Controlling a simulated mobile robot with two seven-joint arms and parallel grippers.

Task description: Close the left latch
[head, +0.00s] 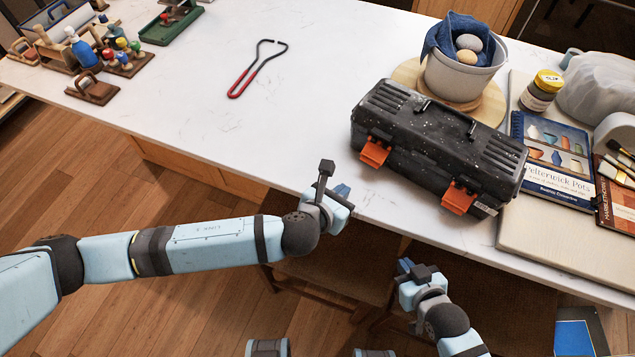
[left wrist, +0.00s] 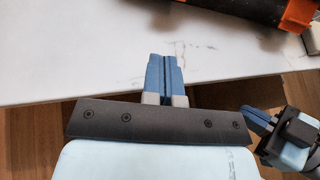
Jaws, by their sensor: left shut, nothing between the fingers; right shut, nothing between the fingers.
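A black, white-speckled toolbox (head: 440,140) sits on the white table with its lid down. Its left latch (head: 375,152) is orange and sticks out from the front face. The orange right latch (head: 460,196) also sticks out. My left gripper (head: 342,190) is shut and empty at the table's front edge, left of and nearer than the left latch, not touching it. Its blue fingers (left wrist: 165,75) are together in the left wrist view, where an orange latch (left wrist: 297,16) shows at the top right; I cannot tell which. My right gripper (head: 405,265) is shut and empty, below the table edge.
A bucket (head: 462,78) with a blue cloth stands behind the toolbox. Red-handled tongs (head: 255,68) lie at the back left. A chair (head: 330,275) stands below.

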